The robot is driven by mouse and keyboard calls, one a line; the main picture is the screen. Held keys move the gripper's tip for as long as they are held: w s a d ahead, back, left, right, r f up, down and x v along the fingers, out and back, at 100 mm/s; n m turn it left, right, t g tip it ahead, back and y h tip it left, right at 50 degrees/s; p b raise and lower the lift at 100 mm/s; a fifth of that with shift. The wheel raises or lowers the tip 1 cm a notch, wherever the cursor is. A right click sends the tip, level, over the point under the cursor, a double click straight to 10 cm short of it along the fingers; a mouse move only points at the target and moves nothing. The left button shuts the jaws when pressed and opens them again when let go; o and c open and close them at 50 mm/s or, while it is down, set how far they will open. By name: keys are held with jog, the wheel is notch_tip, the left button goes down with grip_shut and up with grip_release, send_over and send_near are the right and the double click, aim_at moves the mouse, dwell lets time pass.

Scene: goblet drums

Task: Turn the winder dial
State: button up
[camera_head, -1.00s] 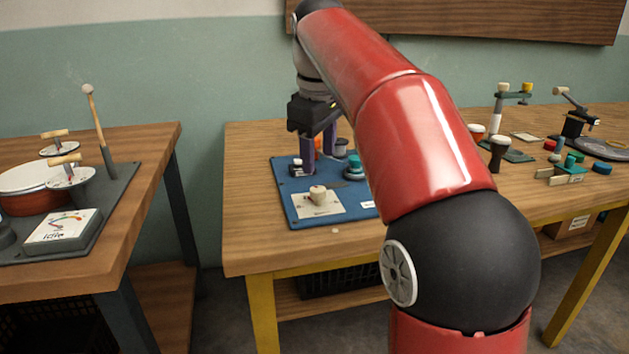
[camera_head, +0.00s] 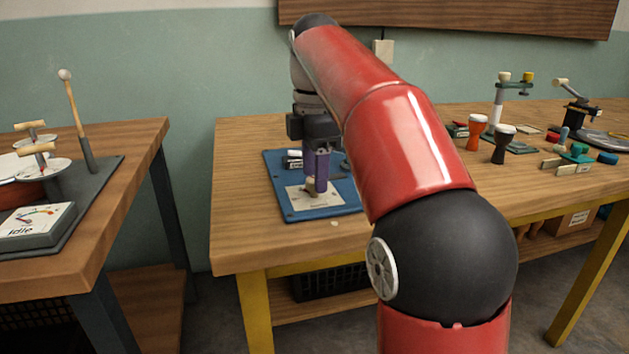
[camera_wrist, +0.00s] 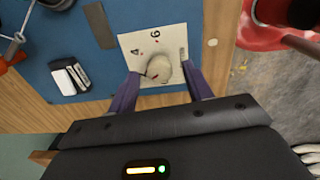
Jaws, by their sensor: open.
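The winder dial appears to be the cream knob (camera_wrist: 159,68) on a white plate (camera_wrist: 131,42) with printed numbers and a small red mark, fixed to the blue board (camera_head: 290,214). My gripper (camera_wrist: 160,80) is open, with one purple finger on either side of the knob. Whether the fingers touch it cannot be told. In the head view my gripper (camera_head: 316,188) stands over the white plate (camera_head: 294,204) and partly hides the knob (camera_head: 310,184).
A black-and-white block (camera_wrist: 70,76) and a grey strip (camera_wrist: 99,25) are on the board near the plate. Goblet drums (camera_head: 502,143) and fixtures stand further right on the wooden table (camera_head: 245,160). A separate table (camera_head: 120,220) is at left, across a gap.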

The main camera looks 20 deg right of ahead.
jog(key=shift+f, duration=0.45)
jog(key=shift+c, duration=0.4)
jog(key=c, duration=0.9)
